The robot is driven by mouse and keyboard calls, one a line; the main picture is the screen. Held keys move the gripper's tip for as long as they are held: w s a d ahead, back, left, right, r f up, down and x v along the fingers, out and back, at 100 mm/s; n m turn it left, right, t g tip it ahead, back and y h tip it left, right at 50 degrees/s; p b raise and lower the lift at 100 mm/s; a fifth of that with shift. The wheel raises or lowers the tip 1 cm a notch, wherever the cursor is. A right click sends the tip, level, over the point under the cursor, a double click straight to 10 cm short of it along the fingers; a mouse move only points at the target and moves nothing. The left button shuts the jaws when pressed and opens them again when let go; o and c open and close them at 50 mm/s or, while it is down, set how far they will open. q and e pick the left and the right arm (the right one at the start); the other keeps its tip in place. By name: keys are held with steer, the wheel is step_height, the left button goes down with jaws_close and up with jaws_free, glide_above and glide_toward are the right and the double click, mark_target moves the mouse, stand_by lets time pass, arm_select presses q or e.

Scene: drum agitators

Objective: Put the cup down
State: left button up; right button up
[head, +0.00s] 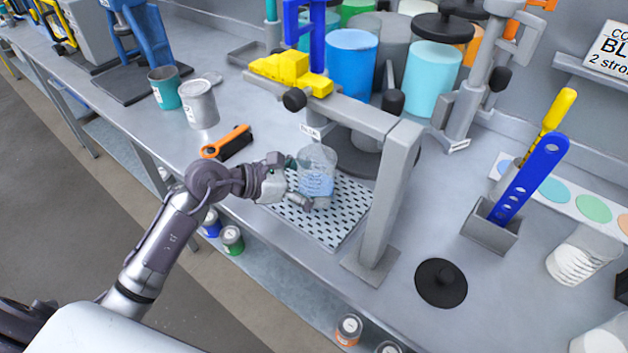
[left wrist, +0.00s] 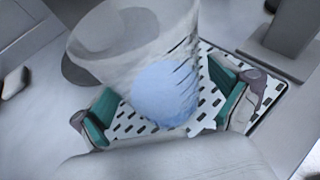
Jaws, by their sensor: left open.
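A clear cup (head: 317,172) with blue liquid in its lower part stands on a slotted metal grate (head: 338,222) in the head view. In the left wrist view the cup (left wrist: 140,55) fills the upper middle, with its blue content showing through the wall. My left gripper (head: 298,186) is at the cup's left side. In the left wrist view its teal-padded fingers (left wrist: 168,112) are spread apart, one on each side of the cup. A gap shows beside the right pad; contact on the left pad is hard to judge. My right gripper is not in view.
A grey post (head: 392,200) rises just right of the grate. An orange and black tool (head: 228,144), a silver can (head: 200,104) and a teal can (head: 164,88) stand or lie to the left. A black lid (head: 441,283) lies at the right. Free bench shows beyond the post.

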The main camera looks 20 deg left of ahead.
arm_select(q)
steer(key=shift+r, duration=0.25)
steer(key=v, duration=0.3)
steer(key=b+v, duration=0.1)
steer(key=v, duration=0.3)
steer(key=b+v, duration=0.1)
steer(key=v, duration=0.2)
steer(key=shift+s+a+f, duration=0.15)
steer(key=shift+s+a, duration=0.15)
steer(key=shift+s+a+r, duration=0.35)
steer(key=shift+a+r, duration=0.05)
